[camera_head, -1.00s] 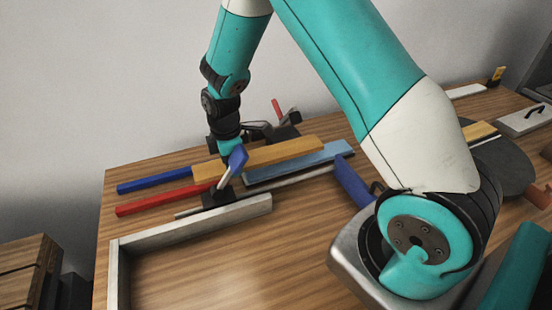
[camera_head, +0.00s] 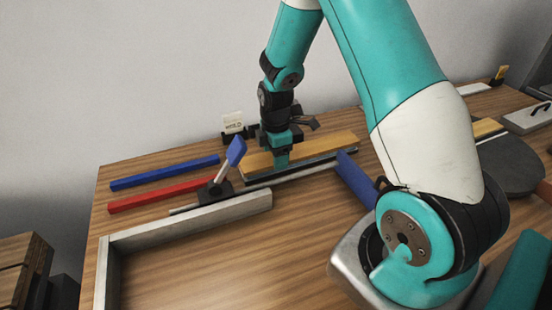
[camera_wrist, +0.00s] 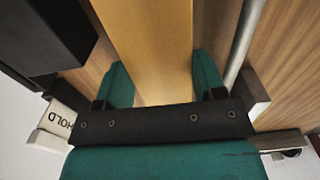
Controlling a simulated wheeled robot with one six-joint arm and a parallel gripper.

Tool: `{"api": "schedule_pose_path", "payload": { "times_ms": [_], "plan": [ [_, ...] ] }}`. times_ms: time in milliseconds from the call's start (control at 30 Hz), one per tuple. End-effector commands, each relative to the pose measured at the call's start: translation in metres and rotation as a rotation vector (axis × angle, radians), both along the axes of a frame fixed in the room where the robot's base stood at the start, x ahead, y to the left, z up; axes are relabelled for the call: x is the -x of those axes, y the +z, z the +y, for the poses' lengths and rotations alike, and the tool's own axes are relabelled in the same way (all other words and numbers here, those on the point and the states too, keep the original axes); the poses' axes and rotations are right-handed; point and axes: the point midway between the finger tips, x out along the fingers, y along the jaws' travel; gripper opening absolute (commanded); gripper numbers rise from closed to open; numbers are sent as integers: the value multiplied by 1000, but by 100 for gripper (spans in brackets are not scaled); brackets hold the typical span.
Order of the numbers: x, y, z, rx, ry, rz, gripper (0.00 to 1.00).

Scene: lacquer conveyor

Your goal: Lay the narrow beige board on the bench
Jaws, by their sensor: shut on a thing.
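The tan-beige board (camera_head: 325,147) lies lengthwise near the back of the wooden bench (camera_head: 210,255). My gripper (camera_head: 281,164) points down at the board and is shut on it. In the wrist view, the board (camera_wrist: 150,45) runs between the two teal fingers of my gripper (camera_wrist: 160,85). In the head view, a grey-blue strip shows along the board's near edge, and my gripper hides part of the board. I cannot tell whether the board touches what is under it.
Blue (camera_head: 165,173) and red (camera_head: 160,196) bars lie to the left. A blue-tipped lever (camera_head: 236,151) stands close beside my gripper. A metal rod (camera_wrist: 243,40) runs alongside the board. A HOLD sign (camera_head: 233,122) stands behind. A pale frame (camera_head: 190,222) borders clear bench in front.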

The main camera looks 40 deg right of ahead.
Motion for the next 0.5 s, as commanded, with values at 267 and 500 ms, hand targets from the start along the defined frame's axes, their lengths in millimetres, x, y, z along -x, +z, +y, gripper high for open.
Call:
{"api": "schedule_pose_path", "payload": {
  "times_ms": [267,500],
  "plan": [
    [0,-1,0,-1,1,0,28],
    [0,0,1,-1,1,0,89]
  ]
}}
